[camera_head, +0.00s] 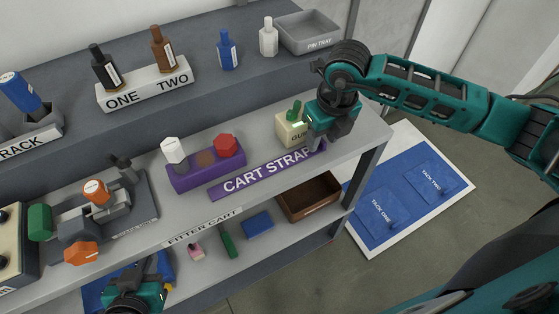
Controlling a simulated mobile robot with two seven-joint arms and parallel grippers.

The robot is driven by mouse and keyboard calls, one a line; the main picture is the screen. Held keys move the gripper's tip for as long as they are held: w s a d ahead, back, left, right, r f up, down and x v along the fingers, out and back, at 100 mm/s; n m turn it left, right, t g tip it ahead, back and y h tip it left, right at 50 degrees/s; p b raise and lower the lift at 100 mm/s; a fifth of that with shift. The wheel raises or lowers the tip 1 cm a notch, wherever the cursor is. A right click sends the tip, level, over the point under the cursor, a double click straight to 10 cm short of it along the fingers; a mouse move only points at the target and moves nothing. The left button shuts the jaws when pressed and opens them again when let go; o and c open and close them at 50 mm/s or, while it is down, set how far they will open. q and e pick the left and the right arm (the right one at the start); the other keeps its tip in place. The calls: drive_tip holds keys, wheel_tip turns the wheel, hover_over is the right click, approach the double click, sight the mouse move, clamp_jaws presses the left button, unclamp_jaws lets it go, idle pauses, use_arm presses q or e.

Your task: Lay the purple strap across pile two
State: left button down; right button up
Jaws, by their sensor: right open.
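A flat purple strap (225,187) lettered "CART STRAP" lies along the front of the grey cart's top. My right gripper (322,138) is open over the strap's right end and hides part of it; I cannot tell whether the fingers touch it. I see nothing marked as a pile. A blue mat (388,232) on a white sheet on the floor at right carries two panels; their small lettering ends in "ONE" and, on the farther panel (432,180), "TWO". My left gripper (135,295) is low at the bottom left edge, its fingers unclear.
A cream block (290,128) with a green top stands right beside my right gripper. A purple holder (203,173) with white and red knobs sits behind the strap. A brown tray (308,197) is on the lower shelf. Bottles and a grey pin tray (311,32) stand on the back shelf.

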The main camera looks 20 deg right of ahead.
clamp_jaws()
drive_tip(key=shift+r, duration=0.1)
idle(0.4)
